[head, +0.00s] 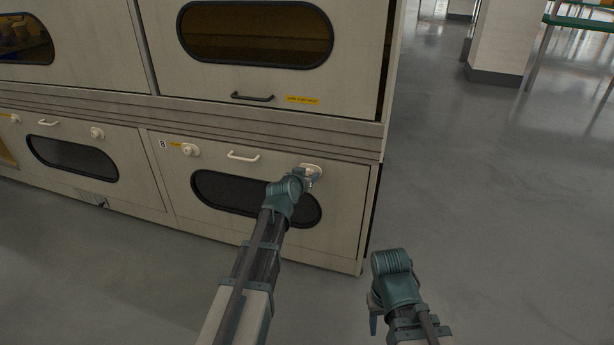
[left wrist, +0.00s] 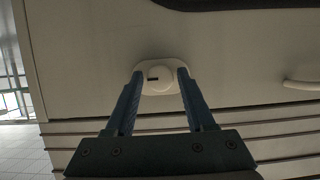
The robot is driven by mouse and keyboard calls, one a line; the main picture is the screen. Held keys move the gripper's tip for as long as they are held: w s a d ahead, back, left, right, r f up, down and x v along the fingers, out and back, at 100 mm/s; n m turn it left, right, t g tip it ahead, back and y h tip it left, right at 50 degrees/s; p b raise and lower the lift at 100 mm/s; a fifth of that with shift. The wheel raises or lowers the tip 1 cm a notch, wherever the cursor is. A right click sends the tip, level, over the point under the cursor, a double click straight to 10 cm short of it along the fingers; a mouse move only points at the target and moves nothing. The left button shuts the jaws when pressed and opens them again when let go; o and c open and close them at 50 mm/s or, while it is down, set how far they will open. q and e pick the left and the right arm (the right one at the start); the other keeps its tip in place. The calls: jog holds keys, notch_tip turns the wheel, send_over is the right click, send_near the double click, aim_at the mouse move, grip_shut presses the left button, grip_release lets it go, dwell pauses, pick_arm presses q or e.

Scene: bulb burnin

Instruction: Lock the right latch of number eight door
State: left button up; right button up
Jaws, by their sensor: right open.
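The number eight door (head: 338,230) is the lower right door of the cabinet, closed flush, with an "8" label at its upper left. Its right latch (head: 313,169) is a pale round knob on an oval plate, partly hidden by my left gripper (head: 308,178). In the left wrist view the latch knob (left wrist: 160,79) has a short dark mark pointing left. My left gripper (left wrist: 160,72) is open, its fingers on either side of the knob with small visible gaps. My right gripper (head: 374,318) is open and empty, low over the floor right of the cabinet.
The door's left latch (head: 189,150) and pale handle (head: 243,156) are along its top edge. A ridged ledge (head: 240,125) and an upper door with a dark handle (head: 252,97) are above. The floor (head: 490,200) to the right is clear.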

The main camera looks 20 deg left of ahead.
pick_arm(q)
grip_shut()
dwell(1.1)
